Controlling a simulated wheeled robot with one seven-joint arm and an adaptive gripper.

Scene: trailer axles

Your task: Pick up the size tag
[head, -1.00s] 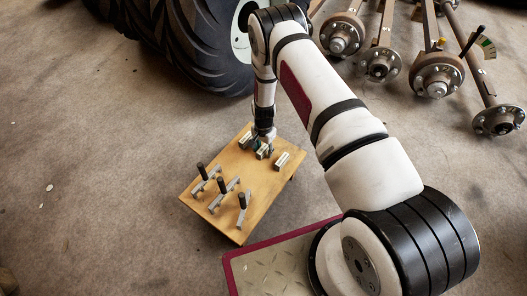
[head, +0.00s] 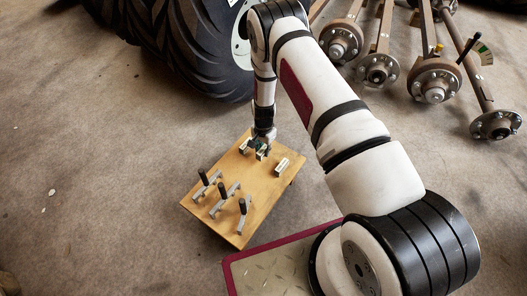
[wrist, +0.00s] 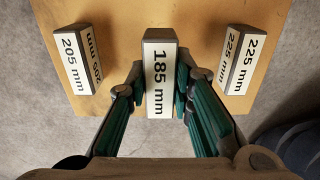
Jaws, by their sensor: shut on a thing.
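Three pale size tags with grey sides show in the wrist view. My gripper (wrist: 160,82) is shut on the middle one, the 185 mm tag (wrist: 159,68), with a green-padded finger on each side. This tag looks larger than the others and appears raised above the board; the gap under it is hidden. The 205 mm tag (wrist: 75,62) lies to the left and the 225 mm tag (wrist: 240,62) to the right, both untouched. In the head view my gripper (head: 262,148) is over the far part of the wooden board (head: 262,190).
Several grey tools with upright black handles (head: 219,191) stand on the near part of the board. A large tyre (head: 200,50) is behind it. Wheel hubs on axles (head: 375,70) lie at the back right.

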